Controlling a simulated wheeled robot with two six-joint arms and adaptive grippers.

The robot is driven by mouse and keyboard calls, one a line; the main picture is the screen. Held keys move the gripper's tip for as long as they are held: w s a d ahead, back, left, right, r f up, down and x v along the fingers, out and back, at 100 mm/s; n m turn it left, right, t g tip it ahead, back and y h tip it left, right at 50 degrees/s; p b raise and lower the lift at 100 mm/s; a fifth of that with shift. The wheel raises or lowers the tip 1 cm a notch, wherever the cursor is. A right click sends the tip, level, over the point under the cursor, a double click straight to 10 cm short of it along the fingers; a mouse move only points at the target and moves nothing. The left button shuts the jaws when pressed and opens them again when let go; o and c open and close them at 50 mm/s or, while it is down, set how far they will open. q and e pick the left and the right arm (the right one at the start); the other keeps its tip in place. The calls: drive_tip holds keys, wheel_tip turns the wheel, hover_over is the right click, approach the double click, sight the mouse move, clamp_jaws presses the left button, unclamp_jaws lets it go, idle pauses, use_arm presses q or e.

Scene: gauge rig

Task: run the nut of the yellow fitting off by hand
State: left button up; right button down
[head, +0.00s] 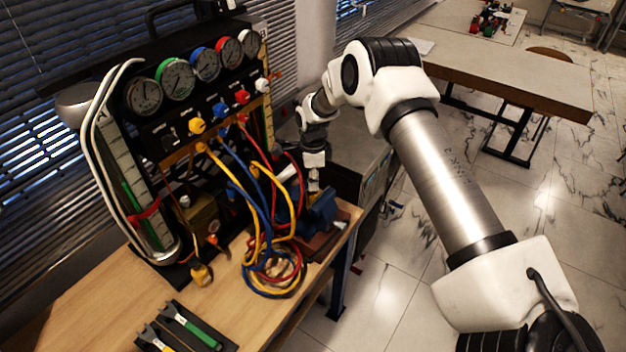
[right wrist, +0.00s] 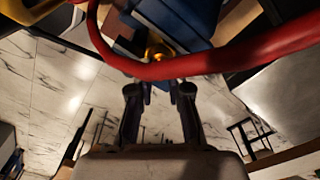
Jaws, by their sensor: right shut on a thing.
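In the right wrist view a brass-yellow fitting (right wrist: 157,50) sits between the blue jaws of a vise (right wrist: 180,18). My right gripper (right wrist: 160,88) is at the fitting, its fingers pointing to it. Its tips are close together, shut on the fitting's nut; a red hose (right wrist: 210,62) crosses in front and hides much of the contact. In the head view my right gripper (head: 314,182) reaches down just above the blue vise (head: 322,208) at the bench's right corner. The fitting is too small to make out there. My left gripper is not in view.
A gauge panel (head: 190,85) stands at the bench's back. Yellow, blue and red hoses (head: 270,265) hang and coil left of the vise. The bench's left front (head: 100,300) is clear.

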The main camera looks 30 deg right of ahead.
drive_tip(key=shift+f+n+b, duration=0.15)
drive_tip(key=shift+n+b, duration=0.15)
drive_tip(key=shift+n, duration=0.1)
drive_tip(key=n+b, duration=0.1)
drive_tip(key=n, duration=0.2)
drive_tip(key=shift+n+b, duration=0.35)
drive_tip(key=shift+n, duration=0.05)
drive_tip(key=n+b, duration=0.1)
drive_tip(key=n, duration=0.4)
drive_tip(key=shift+b, duration=0.4)
drive_tip(key=n+b, duration=0.1)
drive_tip(key=n, duration=0.4)
drive_tip(key=shift+n, duration=0.4)
drive_tip(key=n+b, duration=0.1)
drive_tip(key=n, duration=0.4)
drive_tip(key=shift+n, duration=0.4)
drive_tip(key=c, duration=1.1)
unclamp_jaws()
